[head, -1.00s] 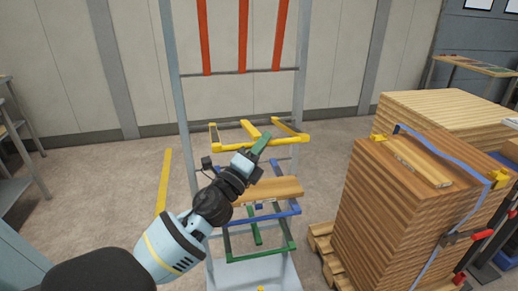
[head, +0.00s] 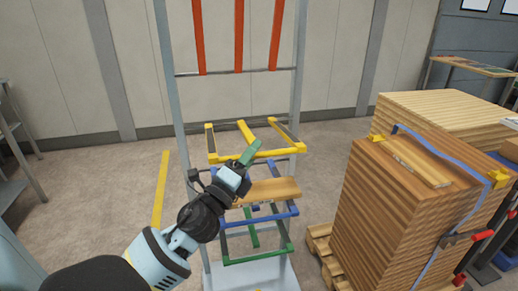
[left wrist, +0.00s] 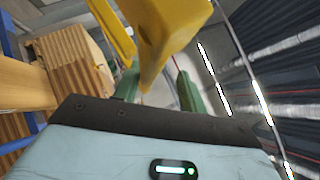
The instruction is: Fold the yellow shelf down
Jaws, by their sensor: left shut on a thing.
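The yellow shelf (head: 280,152) is a frame of bars on the upright rack, with its front bar lower than its back end. My left gripper (head: 249,153) has green fingers and meets the front bar near its middle. In the left wrist view, a yellow bar (left wrist: 165,40) of the shelf runs between the two green fingers of my left gripper (left wrist: 157,88). The gripper is shut on it. My right gripper is not in view.
Below, a wooden board (head: 273,191) lies above the blue shelf (head: 285,216), and a green shelf (head: 270,257) is lower. Red bars (head: 239,35) stand upright above. A strapped wood stack (head: 375,225) on a pallet stands right.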

